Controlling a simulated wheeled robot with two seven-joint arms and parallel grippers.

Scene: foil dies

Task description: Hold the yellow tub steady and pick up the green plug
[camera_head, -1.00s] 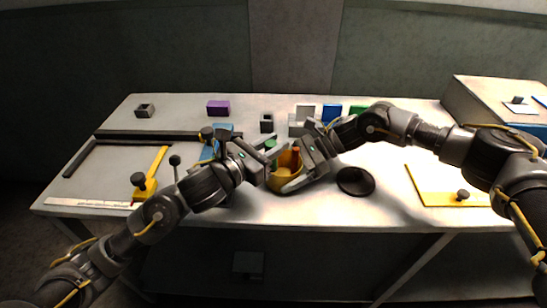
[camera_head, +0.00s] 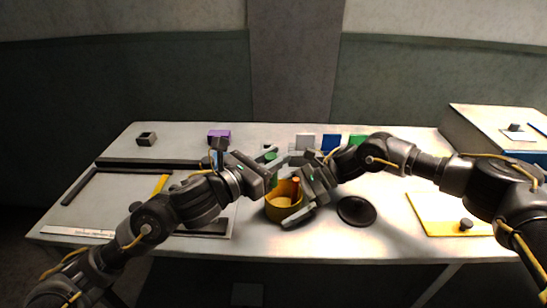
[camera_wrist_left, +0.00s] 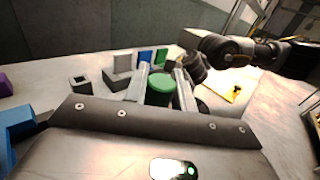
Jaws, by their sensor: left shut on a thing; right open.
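The green plug (camera_head: 271,173) is a green cylinder. My left gripper (camera_head: 270,166) is shut on it and holds it up at the tub's left back side, above rim height. The left wrist view shows the plug's round green top (camera_wrist_left: 160,80) between the two fingers. The yellow tub (camera_head: 283,213) is round and open, and stands on the table with a reddish-orange piece (camera_head: 296,185) upright in it. My right gripper (camera_head: 286,192) is open, with its fingers spread about the tub from the right. I cannot tell whether they touch the tub.
A black disc (camera_head: 356,211) lies right of the tub, and a yellow board (camera_head: 440,220) with a dark knob lies farther right. Grey, blue (camera_head: 331,143) and green (camera_head: 357,140) blocks stand behind. A purple block (camera_head: 219,135) and a hollow grey block (camera_head: 147,139) are back left.

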